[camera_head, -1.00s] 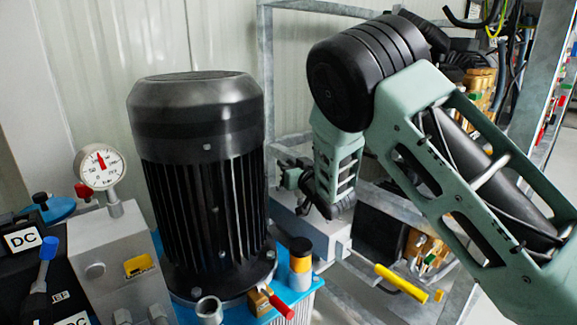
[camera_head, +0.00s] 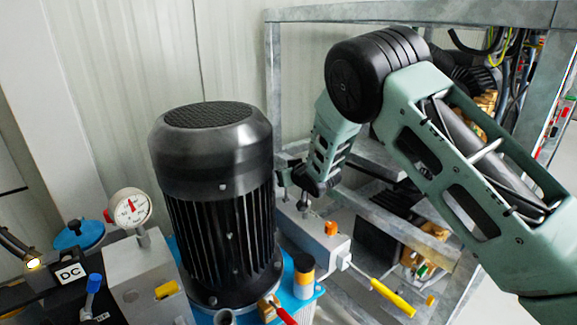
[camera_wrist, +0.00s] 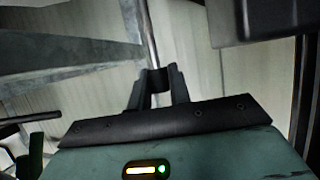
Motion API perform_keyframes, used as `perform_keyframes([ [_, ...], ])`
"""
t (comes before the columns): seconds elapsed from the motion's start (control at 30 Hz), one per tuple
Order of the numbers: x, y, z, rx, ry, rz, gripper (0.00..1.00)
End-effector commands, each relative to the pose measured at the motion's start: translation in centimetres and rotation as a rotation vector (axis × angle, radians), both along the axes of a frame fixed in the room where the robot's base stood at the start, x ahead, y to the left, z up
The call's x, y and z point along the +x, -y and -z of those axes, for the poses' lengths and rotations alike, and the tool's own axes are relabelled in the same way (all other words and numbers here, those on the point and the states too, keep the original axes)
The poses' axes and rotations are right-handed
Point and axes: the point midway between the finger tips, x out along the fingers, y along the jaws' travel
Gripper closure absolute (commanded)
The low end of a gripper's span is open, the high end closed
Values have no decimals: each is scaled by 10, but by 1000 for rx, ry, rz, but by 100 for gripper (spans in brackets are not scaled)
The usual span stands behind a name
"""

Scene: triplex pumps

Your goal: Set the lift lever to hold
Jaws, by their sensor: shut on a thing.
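My gripper (camera_head: 284,180) is at the end of the arm, just right of the black motor and above a grey box (camera_head: 308,232). In the wrist view its two dark fingers (camera_wrist: 158,82) stand close together around a small dark piece. I take that piece to be the lift lever, but its shape is mostly hidden. In the head view a short dark lever or stem (camera_head: 305,203) shows on top of the grey box, just under my wrist. I cannot read its position marks.
The large black motor (camera_head: 215,205) stands left of my gripper. A pressure gauge (camera_head: 131,208), an orange knob (camera_head: 331,228) and a yellow handle (camera_head: 393,297) are nearby. Grey metal frame bars (camera_head: 400,232) run behind and below my arm. The pale wall (camera_head: 232,60) is behind.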

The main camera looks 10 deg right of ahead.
Motion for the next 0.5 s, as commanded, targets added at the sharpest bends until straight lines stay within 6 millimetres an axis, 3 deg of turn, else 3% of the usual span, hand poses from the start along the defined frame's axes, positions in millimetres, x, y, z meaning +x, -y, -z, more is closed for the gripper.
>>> perform_keyframes([
  [0.37,1,0,2,-7,-16,0,100],
  [0.4,1,0,2,-7,-15,0,75],
  [0.47,1,0,1,-7,-15,0,59],
  [0.5,1,-1,1,-7,-15,0,59],
])
